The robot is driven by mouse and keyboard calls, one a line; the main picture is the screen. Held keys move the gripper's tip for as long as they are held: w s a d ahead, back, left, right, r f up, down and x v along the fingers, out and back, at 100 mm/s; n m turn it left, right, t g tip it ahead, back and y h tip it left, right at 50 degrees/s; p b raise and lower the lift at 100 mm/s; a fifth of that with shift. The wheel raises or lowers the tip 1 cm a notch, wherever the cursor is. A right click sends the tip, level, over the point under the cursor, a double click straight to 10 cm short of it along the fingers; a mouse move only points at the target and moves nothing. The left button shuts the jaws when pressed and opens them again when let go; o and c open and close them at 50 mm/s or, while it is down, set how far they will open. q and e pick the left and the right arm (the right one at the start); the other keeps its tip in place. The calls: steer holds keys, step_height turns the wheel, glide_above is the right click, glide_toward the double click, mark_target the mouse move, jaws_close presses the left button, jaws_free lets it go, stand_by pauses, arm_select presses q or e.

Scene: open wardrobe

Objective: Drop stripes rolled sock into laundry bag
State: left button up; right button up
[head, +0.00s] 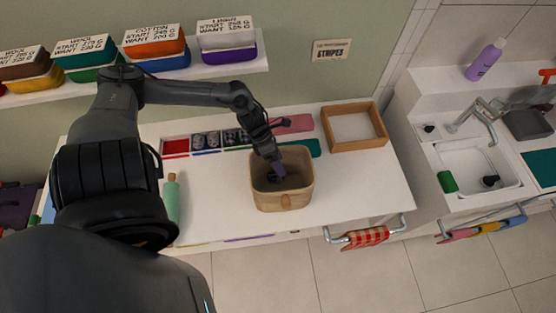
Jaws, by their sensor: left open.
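A tan, open-topped container (290,197), which looks like the laundry bag, stands upright near the front of the white counter. My left gripper (276,174) points down into its mouth, with the jaws open. Something small and dark shows by the fingertips inside. I cannot tell whether it is the rolled sock or part of the fingers. No striped rolled sock can be made out clearly. A wall sign (332,49) reads "STRIPES". My right gripper is not in view.
Sorting compartments, one red (175,147) and others dark-patterned, lie behind the container. A wooden tray (355,127) stands at right and a green rolling-pin-like object (172,196) at left. Labelled bins (155,48) line the shelf above. A sink (477,164) is far right.

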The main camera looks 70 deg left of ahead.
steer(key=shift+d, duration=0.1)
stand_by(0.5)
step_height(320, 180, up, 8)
steer(key=p, duration=0.8)
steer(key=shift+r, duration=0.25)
